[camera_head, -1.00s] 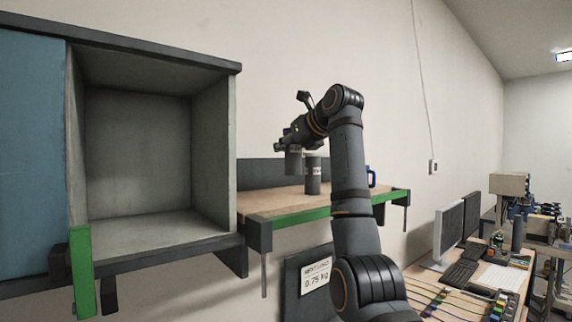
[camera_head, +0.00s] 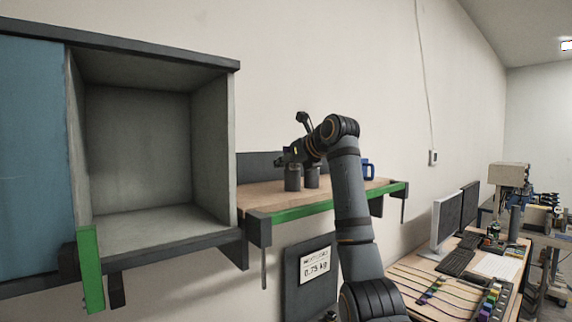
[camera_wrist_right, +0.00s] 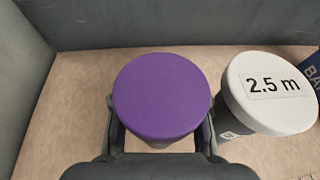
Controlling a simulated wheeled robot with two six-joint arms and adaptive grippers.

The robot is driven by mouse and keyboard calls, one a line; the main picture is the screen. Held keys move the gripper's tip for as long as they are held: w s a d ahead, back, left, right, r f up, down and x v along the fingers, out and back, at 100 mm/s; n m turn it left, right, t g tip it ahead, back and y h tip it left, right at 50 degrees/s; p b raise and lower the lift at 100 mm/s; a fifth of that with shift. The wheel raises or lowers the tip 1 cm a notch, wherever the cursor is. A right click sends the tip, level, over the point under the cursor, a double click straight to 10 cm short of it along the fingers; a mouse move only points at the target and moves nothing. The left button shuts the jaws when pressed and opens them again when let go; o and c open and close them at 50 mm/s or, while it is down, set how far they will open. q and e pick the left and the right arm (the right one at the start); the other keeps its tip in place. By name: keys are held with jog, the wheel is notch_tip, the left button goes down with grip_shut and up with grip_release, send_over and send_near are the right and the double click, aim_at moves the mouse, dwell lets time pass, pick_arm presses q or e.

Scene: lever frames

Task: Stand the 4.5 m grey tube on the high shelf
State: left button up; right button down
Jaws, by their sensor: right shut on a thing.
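My right gripper (camera_head: 288,162) is shut on a grey tube (camera_head: 293,180) at the high shelf (camera_head: 262,200), which has a wooden board and a green front edge. The tube is upright, with its base at about board level; I cannot tell whether it touches. In the right wrist view the held tube shows a plain purple top (camera_wrist_right: 161,96) between the fingers (camera_wrist_right: 160,138); no length label is readable on it. A second grey tube (camera_head: 312,178) stands close on its right; its white top reads 2.5 m (camera_wrist_right: 270,90). My left gripper is not in view.
A grey open cabinet (camera_head: 140,150) is to the left, empty. A sign (camera_head: 315,265) reading 0.75 kg hangs below the shelf. A desk with monitors (camera_head: 447,222) is at lower right.

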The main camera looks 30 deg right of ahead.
jog(key=c, duration=0.8)
grip_release()
jog(key=shift+f, duration=0.1)
jog(key=shift+c, duration=0.2)
jog(key=b+v, duration=0.3)
jog(key=v, duration=0.1)
jog(key=shift+s+f, duration=0.1)
jog(key=shift+s, duration=0.05)
jog(key=b+v, duration=0.2)
jog(key=v, duration=0.6)
jog(key=shift+r+b, duration=0.3)
jog(key=shift+b, duration=0.05)
jog(key=shift+f, duration=0.1)
